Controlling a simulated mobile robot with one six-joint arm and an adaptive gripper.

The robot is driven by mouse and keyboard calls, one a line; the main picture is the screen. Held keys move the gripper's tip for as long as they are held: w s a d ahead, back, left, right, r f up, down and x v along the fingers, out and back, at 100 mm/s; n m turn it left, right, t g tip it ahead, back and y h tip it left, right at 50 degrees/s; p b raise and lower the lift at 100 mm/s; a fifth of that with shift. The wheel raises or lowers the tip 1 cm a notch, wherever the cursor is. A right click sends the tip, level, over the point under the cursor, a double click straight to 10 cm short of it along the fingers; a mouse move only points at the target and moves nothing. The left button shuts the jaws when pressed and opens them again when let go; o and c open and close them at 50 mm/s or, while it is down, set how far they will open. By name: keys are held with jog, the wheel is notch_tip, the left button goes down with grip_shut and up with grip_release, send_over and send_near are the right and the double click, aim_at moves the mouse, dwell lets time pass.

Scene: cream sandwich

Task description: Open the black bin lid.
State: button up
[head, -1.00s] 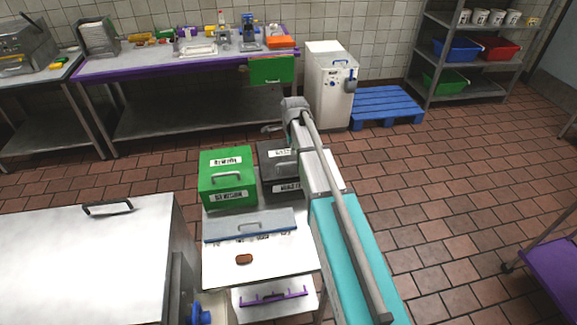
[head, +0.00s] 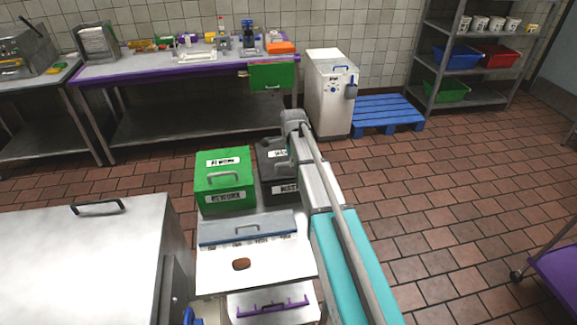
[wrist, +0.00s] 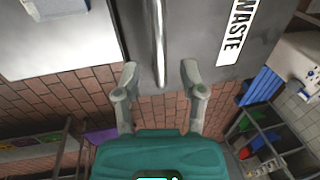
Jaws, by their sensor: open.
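The black bin (head: 285,190) stands to the right of the green bin in the head view, partly hidden by my arm. Its lid looks closed. In the wrist view the dark lid (wrist: 200,25) fills the upper middle, with a white WASTE label. A grey bar handle (wrist: 159,40) runs along it. My gripper (wrist: 159,75) is open, its two grey fingers apart on either side of the line of the handle. The handle's near end lies about between the fingertips in the picture; I cannot tell the depth gap. Nothing is held.
A green bin (head: 224,180) stands left of the black bin. In front is a white counter (head: 215,270) with a brown patty (head: 241,264). A steel cabinet (head: 80,250) is at left. A white bin (head: 331,95) and blue pallet (head: 387,113) stand behind.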

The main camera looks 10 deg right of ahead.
jog(key=shift+w+f+b, duration=0.2)
jog(key=shift+f+b, duration=0.45)
jog(key=shift+f, duration=0.3)
jog(key=shift+c, duration=0.2)
grip_shut()
